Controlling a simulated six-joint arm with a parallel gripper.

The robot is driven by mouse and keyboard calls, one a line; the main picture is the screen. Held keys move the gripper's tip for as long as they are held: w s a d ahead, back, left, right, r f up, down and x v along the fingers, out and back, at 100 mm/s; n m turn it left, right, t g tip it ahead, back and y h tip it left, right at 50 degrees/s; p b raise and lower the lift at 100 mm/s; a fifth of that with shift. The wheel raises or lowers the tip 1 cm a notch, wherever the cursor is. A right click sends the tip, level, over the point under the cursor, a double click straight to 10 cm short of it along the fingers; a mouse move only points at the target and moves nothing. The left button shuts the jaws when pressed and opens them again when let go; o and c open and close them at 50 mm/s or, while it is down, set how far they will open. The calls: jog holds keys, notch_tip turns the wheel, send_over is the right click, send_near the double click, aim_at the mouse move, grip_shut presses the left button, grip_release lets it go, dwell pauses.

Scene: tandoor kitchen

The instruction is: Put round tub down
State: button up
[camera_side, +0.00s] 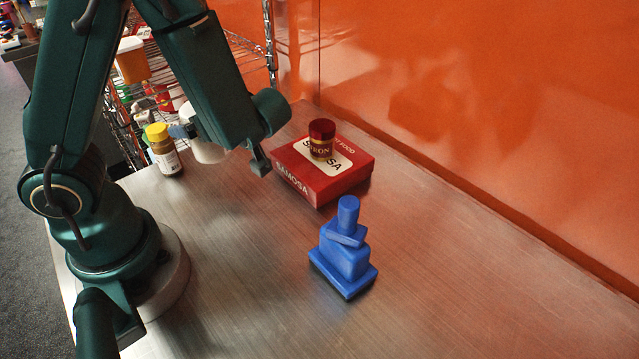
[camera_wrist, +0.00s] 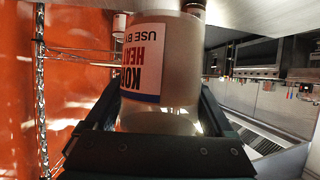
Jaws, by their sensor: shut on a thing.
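The round tub (camera_wrist: 165,70) is pale and translucent, with a white, red and blue label, and fills the middle of the wrist view. My gripper (camera_wrist: 160,112) is shut on it, with a dark finger on each side. In the side view the tub (camera_side: 208,151) shows only as a pale rounded part behind my arm, between the yellow-capped bottle and the red box. My forearm hides most of it there. I cannot tell whether its base touches the metal counter (camera_side: 220,270).
A yellow-capped bottle (camera_side: 163,150) stands close left of the tub. A red samosa box (camera_side: 312,188) with a small red-lidded jar (camera_side: 322,138) on it lies to the right. A blue stacked object (camera_side: 345,255) stands nearer. A wire rack (camera_side: 245,58) is behind. The front counter is clear.

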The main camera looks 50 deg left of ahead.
aim_at(223, 155)
jog(key=shift+f, duration=3.55)
jog(key=o, duration=1.4)
jog(key=shift+f, duration=0.15)
jog(key=shift+w+d+r, duration=0.1)
jog(key=shift+d+r, duration=0.2)
jog(key=shift+v, duration=3.4)
jog(key=shift+r, duration=0.1)
